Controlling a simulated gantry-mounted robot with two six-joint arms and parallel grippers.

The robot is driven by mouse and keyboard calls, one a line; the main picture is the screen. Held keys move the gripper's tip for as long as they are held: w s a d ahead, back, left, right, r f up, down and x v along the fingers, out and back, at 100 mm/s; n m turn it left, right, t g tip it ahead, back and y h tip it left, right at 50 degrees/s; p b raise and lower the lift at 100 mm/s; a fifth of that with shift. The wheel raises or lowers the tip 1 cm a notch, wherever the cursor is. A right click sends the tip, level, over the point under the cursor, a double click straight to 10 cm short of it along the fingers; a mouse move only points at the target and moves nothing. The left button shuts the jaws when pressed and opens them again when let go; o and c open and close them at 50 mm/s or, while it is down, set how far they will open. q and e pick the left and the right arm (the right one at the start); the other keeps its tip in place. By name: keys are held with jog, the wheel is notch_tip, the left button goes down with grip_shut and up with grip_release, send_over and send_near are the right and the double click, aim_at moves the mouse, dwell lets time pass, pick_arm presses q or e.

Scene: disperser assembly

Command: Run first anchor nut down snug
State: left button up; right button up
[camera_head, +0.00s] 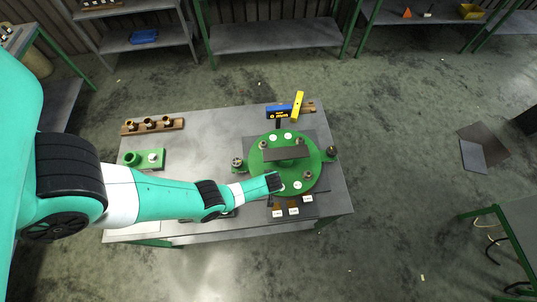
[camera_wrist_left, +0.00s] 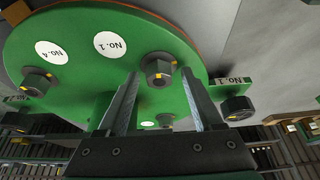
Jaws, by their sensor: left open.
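The green round disperser plate (camera_head: 310,172) sits on the right half of the table. In the left wrist view its face (camera_wrist_left: 90,75) carries white "No. 1" (camera_wrist_left: 110,45) and "No. 4" (camera_wrist_left: 51,52) labels. A dark hex nut (camera_wrist_left: 157,69) with a yellow mark sits beside the No. 1 label. My left gripper (camera_head: 275,182) is at the plate's near-left edge. In the left wrist view its open fingers (camera_wrist_left: 162,85) stand either side of this nut; I cannot tell whether they touch it. Another nut (camera_wrist_left: 38,81) sits by No. 4. My right gripper is not in view.
A dark knob (camera_wrist_left: 237,107) on a "No.1" side tab is close to my right-hand finger. The table (camera_head: 205,135) also holds a wooden rack (camera_head: 153,126), a green block (camera_head: 145,159), a blue display (camera_head: 279,112) and a yellow piece (camera_head: 298,105).

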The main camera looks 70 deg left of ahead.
pick_arm(q)
grip_shut()
dwell(0.3)
